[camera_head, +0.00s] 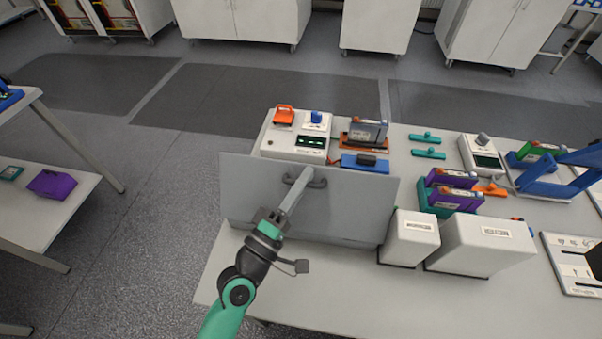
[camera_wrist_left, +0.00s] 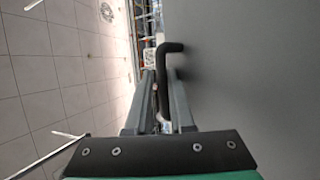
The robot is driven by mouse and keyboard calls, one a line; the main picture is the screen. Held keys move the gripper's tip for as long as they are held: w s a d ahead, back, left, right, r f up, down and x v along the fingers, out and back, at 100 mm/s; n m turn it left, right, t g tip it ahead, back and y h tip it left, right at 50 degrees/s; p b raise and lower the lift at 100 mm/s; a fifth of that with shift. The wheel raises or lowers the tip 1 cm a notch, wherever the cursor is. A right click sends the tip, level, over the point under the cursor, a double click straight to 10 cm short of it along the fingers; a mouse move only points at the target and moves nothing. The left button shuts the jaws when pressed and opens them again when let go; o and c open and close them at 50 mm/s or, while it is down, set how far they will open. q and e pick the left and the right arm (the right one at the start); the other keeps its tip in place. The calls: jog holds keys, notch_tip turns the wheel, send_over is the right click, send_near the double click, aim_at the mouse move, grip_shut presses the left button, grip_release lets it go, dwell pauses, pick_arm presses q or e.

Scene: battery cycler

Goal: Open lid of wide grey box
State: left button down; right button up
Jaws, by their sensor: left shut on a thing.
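The wide grey lid (camera_head: 350,205) is a flat panel that stands steeply tilted at the left of the table in the head view. It hides what lies directly behind it, and I cannot make out the box body. A dark bar handle (camera_head: 319,183) sits on its upper part. My left gripper (camera_head: 303,174) is shut on this handle, its fingers reaching up to it from the front. In the left wrist view the dark handle (camera_wrist_left: 163,62) runs between the two fingers (camera_wrist_left: 162,105), with the grey lid surface (camera_wrist_left: 240,70) filling the right side. My right gripper does not show.
A white device (camera_head: 285,147) with orange and blue parts stands behind the panel. Two white boxes (camera_head: 410,240) (camera_head: 485,245) stand close to its right. Purple batteries (camera_head: 455,198) and a blue frame (camera_head: 560,180) are farther right. The table front (camera_head: 350,290) is clear.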

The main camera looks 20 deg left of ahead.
pick_arm(q)
jog(key=shift+s+d+r+p, duration=0.2)
jog(key=shift+s+r+p, duration=0.35)
jog(key=shift+s+r, duration=0.25)
jog(key=shift+s+d+f, duration=0.1)
jog(key=shift+s+f, duration=0.15)
jog(key=shift+s, duration=0.15)
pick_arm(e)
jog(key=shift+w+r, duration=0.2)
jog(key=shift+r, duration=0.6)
pick_arm(q)
jog(key=shift+s+f, duration=0.1)
jog(key=shift+s, duration=0.25)
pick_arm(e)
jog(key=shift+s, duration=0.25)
pick_arm(q)
jog(key=s+f, duration=0.3)
jog(key=s, duration=0.6)
jog(key=shift+s+d+f+b, duration=0.35)
jog(key=shift+s, duration=0.05)
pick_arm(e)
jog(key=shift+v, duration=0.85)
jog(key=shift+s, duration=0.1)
pick_arm(q)
jog(key=c, duration=1.2)
grip_release()
